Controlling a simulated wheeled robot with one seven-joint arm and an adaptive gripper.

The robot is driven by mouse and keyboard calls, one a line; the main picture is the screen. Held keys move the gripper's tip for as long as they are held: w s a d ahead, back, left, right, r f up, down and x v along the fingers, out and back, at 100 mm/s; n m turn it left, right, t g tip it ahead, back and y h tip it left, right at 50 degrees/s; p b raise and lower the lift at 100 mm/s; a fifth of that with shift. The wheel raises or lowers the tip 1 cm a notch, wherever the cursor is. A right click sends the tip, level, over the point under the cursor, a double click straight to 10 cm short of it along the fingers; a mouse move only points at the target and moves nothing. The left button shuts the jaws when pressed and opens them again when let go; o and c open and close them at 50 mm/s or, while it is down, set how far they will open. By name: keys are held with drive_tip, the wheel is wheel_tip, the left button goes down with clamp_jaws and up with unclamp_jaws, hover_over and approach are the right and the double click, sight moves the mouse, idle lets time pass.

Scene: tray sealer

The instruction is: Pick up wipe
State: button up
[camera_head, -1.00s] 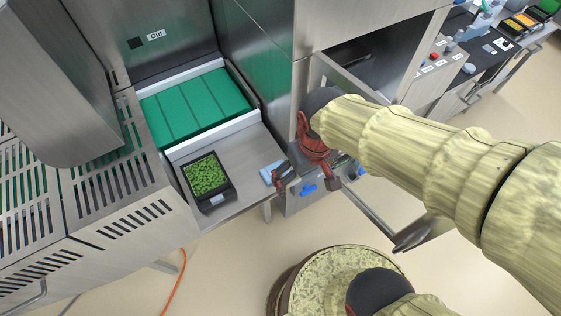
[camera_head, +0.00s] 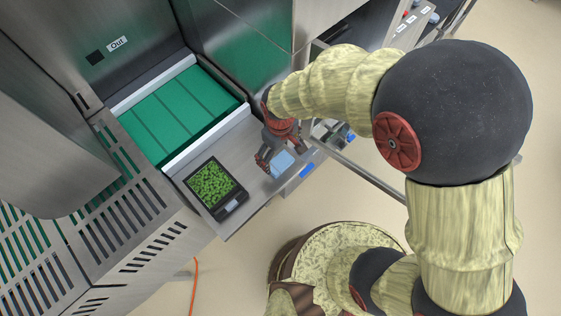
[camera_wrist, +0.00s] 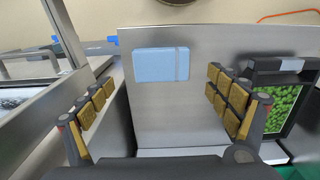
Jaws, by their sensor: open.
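The wipe is a folded light-blue cloth (camera_head: 282,163) that lies flat on the steel shelf (camera_head: 225,142) near its right end. In the wrist view the wipe (camera_wrist: 160,64) lies ahead of and between the two spread fingers, with bare steel showing between it and my palm. My gripper (camera_head: 280,156) is open and empty, beside the wipe at its upper left in the head view. In the wrist view my gripper (camera_wrist: 158,100) shows brown padded fingers left and right, neither touching the wipe.
A black tray of green pieces (camera_head: 236,205) sits on the shelf left of the wipe. A green conveyor belt (camera_head: 178,112) lies behind it. A steel bar (camera_head: 362,174), perhaps of an open drawer, is to the right. An orange cable (camera_head: 195,285) hangs in front.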

sight(280, 162)
drive_tip(key=shift+s+f+b, duration=0.1)
drive_tip(key=shift+f+b, duration=0.25)
drive_tip(key=shift+f, duration=2.45)
drive_tip(key=shift+c, duration=1.4)
drive_tip(key=c, duration=0.9)
drive_tip(key=shift+r, duration=0.15)
